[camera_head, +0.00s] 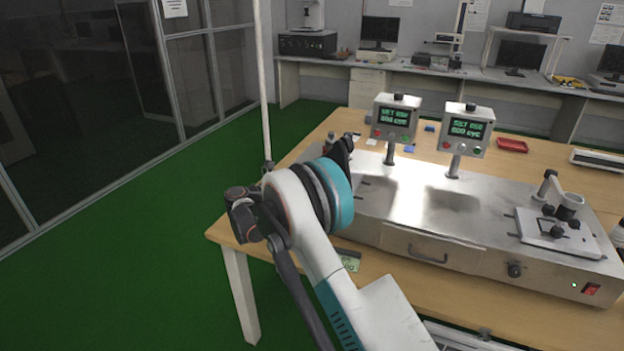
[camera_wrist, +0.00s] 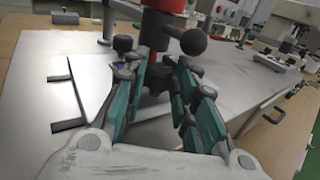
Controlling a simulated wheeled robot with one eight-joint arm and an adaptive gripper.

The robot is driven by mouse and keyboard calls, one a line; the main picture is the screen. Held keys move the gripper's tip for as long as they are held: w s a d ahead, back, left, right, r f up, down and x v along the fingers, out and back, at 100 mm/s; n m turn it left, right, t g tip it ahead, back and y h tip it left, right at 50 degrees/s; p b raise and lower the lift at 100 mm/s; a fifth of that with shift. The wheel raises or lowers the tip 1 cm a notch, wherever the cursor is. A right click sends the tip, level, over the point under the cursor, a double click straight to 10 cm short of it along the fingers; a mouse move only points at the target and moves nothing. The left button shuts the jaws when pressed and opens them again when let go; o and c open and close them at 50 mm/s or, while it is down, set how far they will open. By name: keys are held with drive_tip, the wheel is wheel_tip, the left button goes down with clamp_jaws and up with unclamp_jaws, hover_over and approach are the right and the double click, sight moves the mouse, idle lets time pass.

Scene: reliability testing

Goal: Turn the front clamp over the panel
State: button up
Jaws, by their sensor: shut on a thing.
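In the wrist view, my gripper (camera_wrist: 166,68) reaches over the steel bench top with its two teal and black fingers closed in around a dark knob (camera_wrist: 157,78), which I take to be part of the front clamp. The fingers hide most of it, so the clamp's angle over the panel cannot be told. A flat grey panel (camera_wrist: 98,70) lies to the left of the fingers. A dark post with a red top (camera_wrist: 163,5) and a ball-ended lever (camera_wrist: 193,41) stands just behind the fingertips. In the head view my arm hides the gripper and most of this fixture.
A second fixture (camera_head: 556,232) with a plate and dark knobs sits at the right of the steel bench unit (camera_head: 400,208). Two control boxes (camera_head: 395,118) (camera_head: 467,130) stand on posts behind. A red tray (camera_head: 512,145) lies on the wooden table. The bench top between the fixtures is clear.

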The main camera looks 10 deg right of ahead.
idle(0.3)
drive_tip(key=o, duration=0.8)
drive_tip(key=v, duration=1.2)
drive_tip(key=shift+w, duration=0.1)
